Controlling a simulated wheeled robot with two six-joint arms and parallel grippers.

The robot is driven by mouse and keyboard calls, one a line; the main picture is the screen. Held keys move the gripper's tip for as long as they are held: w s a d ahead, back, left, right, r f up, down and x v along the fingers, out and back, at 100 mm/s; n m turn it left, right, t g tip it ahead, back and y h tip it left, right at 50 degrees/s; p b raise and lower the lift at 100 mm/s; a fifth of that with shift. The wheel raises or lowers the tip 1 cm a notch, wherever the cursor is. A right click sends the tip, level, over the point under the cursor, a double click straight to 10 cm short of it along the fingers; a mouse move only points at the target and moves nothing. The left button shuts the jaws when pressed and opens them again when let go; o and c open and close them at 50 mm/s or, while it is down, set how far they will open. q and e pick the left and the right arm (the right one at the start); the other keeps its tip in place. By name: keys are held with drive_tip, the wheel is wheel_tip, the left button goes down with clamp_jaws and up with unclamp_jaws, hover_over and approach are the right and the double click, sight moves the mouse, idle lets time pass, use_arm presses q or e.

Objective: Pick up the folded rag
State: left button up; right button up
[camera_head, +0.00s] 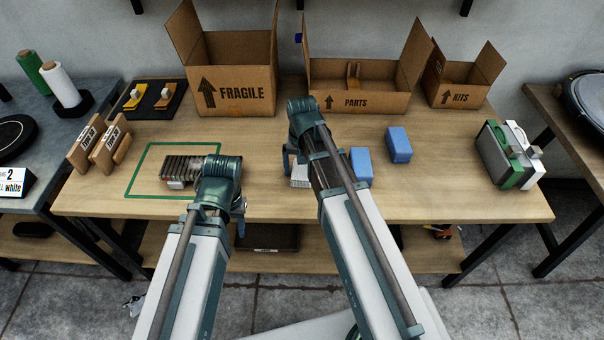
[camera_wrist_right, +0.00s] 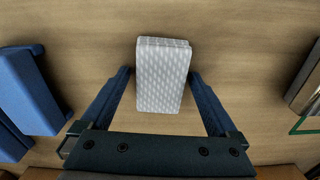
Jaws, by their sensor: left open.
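The folded rag (camera_wrist_right: 162,75) is a white, textured, folded block lying on the wooden table. It fills the upper middle of the right wrist view. In the head view only a small white part of it (camera_head: 299,174) shows, beside and below my right gripper (camera_head: 291,162). In the wrist view, my right gripper (camera_wrist_right: 161,73) is open, with one dark blue finger on each side of the rag's near part and visible gaps between. My left gripper (camera_head: 222,190) is over the table's front left, mostly hidden by its own wrist, and open.
Two blue blocks (camera_head: 398,146) (camera_head: 361,165) lie right of my right arm. A ribbed metal part (camera_head: 182,169) sits in a green outline beside my left gripper. Cardboard boxes (camera_head: 236,90) (camera_head: 356,101) line the back. The table's right middle is clear up to the green-and-white cases (camera_head: 507,155).

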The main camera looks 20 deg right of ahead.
sight(302, 169)
drive_tip(key=c, duration=1.1)
wheel_tip(302, 169, up, 10)
drive_tip(key=p, duration=1)
